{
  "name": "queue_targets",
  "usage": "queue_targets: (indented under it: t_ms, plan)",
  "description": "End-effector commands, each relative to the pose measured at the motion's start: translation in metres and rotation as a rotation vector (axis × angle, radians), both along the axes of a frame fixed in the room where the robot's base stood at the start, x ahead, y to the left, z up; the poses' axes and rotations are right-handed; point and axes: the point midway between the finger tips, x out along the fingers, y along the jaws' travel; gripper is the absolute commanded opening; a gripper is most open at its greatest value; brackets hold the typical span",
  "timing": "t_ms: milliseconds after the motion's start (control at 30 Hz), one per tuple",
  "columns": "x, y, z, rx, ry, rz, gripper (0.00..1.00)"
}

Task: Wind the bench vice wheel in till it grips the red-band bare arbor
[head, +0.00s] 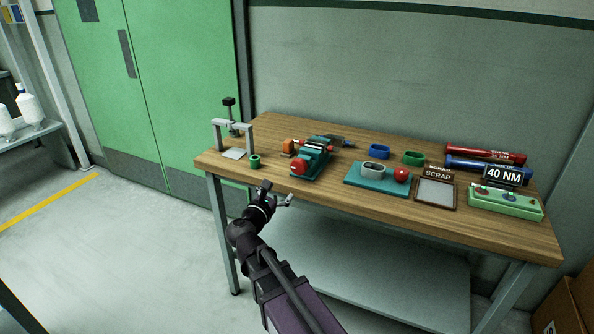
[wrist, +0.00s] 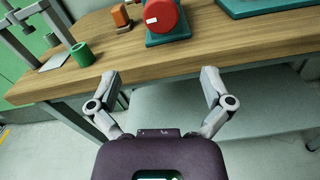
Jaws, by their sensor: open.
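The teal bench vice (head: 316,160) stands near the front edge of the wooden bench, left of the middle. Its red wheel (head: 299,167) faces the front; in the wrist view the wheel (wrist: 166,18) shows at the top with a white mark on it. Small red and grey parts show by the far end of the vice, but I cannot tell whether one is the red-band bare arbor or where the jaws stand to it. My gripper (head: 277,192) is open and empty, in front of the bench edge and short of the wheel. Its spread fingers (wrist: 158,78) point towards the bench.
An orange block (head: 288,146), a green ring (head: 254,161) and a grey press frame (head: 234,130) stand left of the vice. A teal mat (head: 362,182) with a grey ring and a red ball lies right. The scrap tray (head: 436,192) is further right.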

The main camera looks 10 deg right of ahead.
Motion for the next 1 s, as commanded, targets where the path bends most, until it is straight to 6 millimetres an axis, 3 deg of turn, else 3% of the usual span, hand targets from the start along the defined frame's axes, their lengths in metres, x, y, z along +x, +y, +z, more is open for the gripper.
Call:
queue_targets:
  t_ms: [467, 1000]
  plan:
    - [0.019, -0.013, 0.0, 0.003, 0.0, -0.003, 1.0]
    - [0.083, -0.06, 0.0, 0.003, 0.0, -0.004, 1.0]
